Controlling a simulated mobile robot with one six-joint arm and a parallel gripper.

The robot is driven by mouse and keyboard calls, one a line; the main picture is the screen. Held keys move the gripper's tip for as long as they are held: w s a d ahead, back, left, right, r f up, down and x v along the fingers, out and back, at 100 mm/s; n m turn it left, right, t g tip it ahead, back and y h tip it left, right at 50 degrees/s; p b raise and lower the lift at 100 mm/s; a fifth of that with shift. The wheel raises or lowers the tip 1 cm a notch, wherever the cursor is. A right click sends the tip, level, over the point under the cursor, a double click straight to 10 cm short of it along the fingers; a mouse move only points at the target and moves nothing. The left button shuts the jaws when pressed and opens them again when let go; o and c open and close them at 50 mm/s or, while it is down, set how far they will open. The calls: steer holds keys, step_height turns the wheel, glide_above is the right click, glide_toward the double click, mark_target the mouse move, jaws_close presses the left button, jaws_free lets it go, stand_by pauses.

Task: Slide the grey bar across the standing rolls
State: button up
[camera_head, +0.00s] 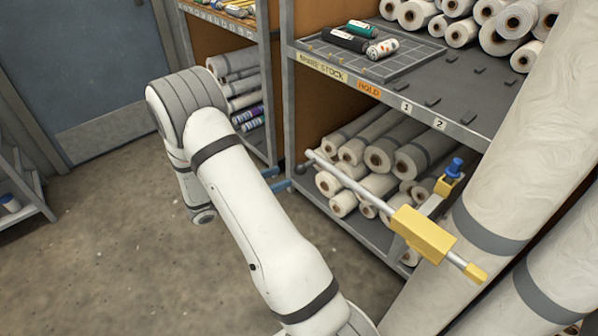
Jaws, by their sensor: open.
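The grey bar (352,181) slants from a rounded grey end at upper left, through a yellow block (422,233), to a yellow tip (475,273) at lower right. A blue knob (455,167) sits on a yellow bracket beside it, near the block. Two large pale standing rolls with grey bands, one (500,170) and another (560,262), lean at the right. My gripper is not visible; my white arm fills the lower middle and bends down at the left.
A grey shelf rack (465,132) stands behind the bar, with rolls on its lower level and a tray with small cylinders on top. A second rack (262,30) stands left of it. Concrete floor (110,240) is open at left, before a blue-grey door (85,65).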

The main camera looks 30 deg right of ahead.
mark_target(295, 171)
steer(key=d, duration=0.7)
steer(key=shift+s+d+f, duration=0.1)
steer(key=shift+d+f, duration=0.05)
steer(key=shift+d, duration=0.25)
jaws_close()
